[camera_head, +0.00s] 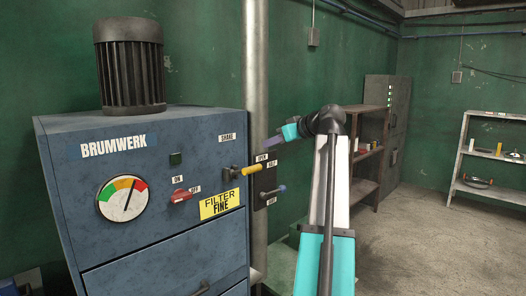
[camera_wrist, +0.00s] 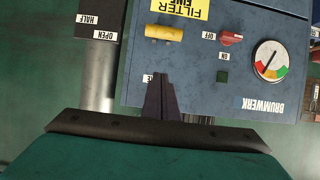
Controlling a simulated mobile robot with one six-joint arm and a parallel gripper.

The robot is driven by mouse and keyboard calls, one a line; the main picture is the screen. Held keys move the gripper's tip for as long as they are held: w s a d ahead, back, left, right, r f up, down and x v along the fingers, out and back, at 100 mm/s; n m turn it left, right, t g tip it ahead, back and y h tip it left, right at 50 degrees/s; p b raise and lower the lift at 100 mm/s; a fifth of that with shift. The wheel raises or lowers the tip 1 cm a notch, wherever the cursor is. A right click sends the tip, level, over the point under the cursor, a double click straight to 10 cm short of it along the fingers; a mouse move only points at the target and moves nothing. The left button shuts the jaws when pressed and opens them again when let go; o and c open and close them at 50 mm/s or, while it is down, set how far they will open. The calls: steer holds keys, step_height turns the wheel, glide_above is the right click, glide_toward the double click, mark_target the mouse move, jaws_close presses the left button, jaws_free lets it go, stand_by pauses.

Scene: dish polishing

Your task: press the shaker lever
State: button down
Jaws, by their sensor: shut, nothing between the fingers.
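The shaker lever (camera_head: 240,171) has a yellow handle and sticks out from the front of the blue cabinet, below the SHAKE label (camera_head: 227,137). In the wrist view the yellow handle (camera_wrist: 164,33) lies across the picture, beyond my fingertips. My gripper (camera_head: 268,144) is shut and empty, above the lever and to its right in the head view. In the wrist view my dark fingers (camera_wrist: 159,78) are together and apart from the handle. They partly cover a white label on the cabinet.
The blue BRUMWERK cabinet (camera_head: 70,190) also bears a red ON/OFF switch (camera_head: 180,195), a gauge (camera_head: 123,198) and a yellow FILTER FINE sign (camera_head: 220,204). Shelves (camera_head: 490,150) are far right; floor there is clear.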

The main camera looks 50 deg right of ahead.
steer(key=w+f+p, duration=0.5)
steer(key=w+f, duration=0.2)
steer(key=f, duration=0.1)
steer(key=shift+w+d, duration=0.25)
steer(key=shift+w, duration=0.1)
stand_by(0.4)
